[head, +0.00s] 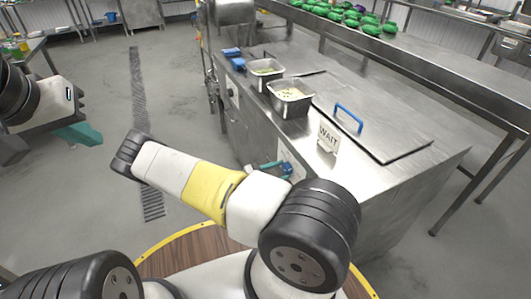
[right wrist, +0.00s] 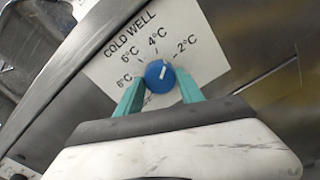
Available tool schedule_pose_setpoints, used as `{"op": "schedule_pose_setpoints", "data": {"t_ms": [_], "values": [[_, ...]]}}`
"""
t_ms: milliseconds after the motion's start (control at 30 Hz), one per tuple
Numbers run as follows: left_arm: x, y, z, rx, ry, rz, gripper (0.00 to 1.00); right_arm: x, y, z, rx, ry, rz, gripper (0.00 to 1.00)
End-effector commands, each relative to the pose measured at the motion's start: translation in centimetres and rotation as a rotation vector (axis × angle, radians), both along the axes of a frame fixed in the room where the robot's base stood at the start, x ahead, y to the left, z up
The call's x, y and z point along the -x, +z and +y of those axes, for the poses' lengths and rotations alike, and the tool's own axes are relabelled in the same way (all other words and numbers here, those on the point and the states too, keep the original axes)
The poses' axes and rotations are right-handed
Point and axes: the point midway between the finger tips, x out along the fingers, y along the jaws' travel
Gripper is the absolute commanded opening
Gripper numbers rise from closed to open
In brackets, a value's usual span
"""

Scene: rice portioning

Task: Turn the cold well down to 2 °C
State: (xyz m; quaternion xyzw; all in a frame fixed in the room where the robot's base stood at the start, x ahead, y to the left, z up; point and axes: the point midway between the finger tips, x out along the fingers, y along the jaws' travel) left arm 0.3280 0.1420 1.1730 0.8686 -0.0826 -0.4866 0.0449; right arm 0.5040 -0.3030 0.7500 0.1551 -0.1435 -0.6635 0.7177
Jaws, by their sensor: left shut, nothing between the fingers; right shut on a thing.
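The cold well's temperature knob (right wrist: 159,76) is blue with a white pointer line. It sits on a white panel (right wrist: 110,68) lettered COLD WELL, with marks around it that include 6°C, 4°C and 2°C. The pointer is tilted slightly right of straight up, seemingly between 4°C and 2°C. My right gripper (right wrist: 160,87) has its teal fingers on either side of the knob, shut on it. In the head view my right gripper (head: 274,168) is at the counter's front, partly behind my arm. My left gripper (head: 78,134) is shut and empty over the floor at left.
The steel counter (head: 400,125) carries two metal pans (head: 290,108) with food, a blue-handled lid (head: 360,130) and a WAIT sign (head: 328,137). Green items (head: 345,14) lie on the shelf behind. The floor at left is open, with a drain grate (head: 140,90).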

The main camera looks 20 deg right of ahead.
Motion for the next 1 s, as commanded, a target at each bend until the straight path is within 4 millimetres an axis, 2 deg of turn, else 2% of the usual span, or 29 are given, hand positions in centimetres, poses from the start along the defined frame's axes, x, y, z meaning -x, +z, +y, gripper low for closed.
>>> {"op": "schedule_pose_setpoints", "data": {"t_ms": [200, 500, 1000], "values": [[0.00, 0.00, 0.00, 0.000, 0.000, 0.000, 0.00, -0.04, 0.04, 0.05, -0.012, 0.002, -0.169, 0.04], [0.00, 0.00, 0.00, 0.000, 0.000, 0.000, 0.00, -0.03, 0.01, 0.02, -0.025, 0.001, -0.321, 0.04], [0.00, 0.00, 0.00, 0.000, 0.000, 0.000, 0.00, -0.01, 0.02, 0.03, -0.030, 0.000, -0.376, 0.04]]}}
